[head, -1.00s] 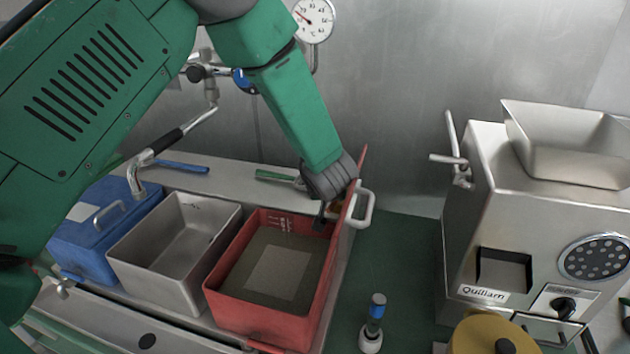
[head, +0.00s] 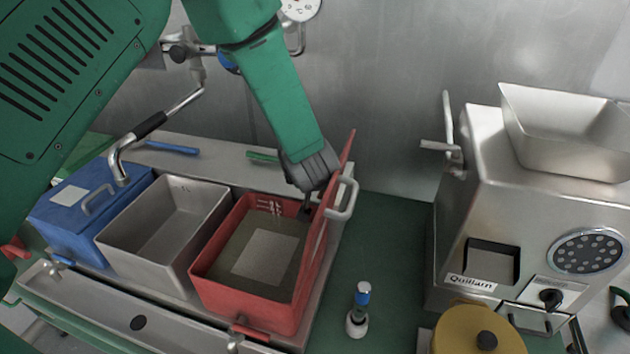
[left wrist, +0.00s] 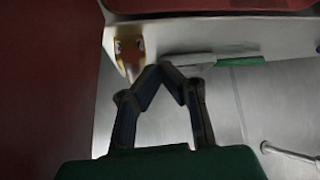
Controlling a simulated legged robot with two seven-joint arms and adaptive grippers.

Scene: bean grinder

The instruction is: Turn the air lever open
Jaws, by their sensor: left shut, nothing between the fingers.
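No lever is clearly marked as the air lever. On the ledge behind the bins lie a blue handle (head: 171,148) and a green handle (head: 262,157). The green handle also shows in the left wrist view (left wrist: 240,62), with a yellow piece (left wrist: 130,55) on the ledge edge. My left gripper (head: 307,207) points down at the back right of the red bin, beside its raised red lid (head: 318,235). In the left wrist view its fingertips (left wrist: 165,72) meet, with nothing between them. They appear near the yellow piece; contact cannot be told. My right gripper is out of view.
The open red bin (head: 250,303), metal bin (head: 150,260) and closed blue bin (head: 72,225) stand in a row. The lid's pale handle (head: 343,198) sticks out right. A steel grinder (head: 470,220) stands right.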

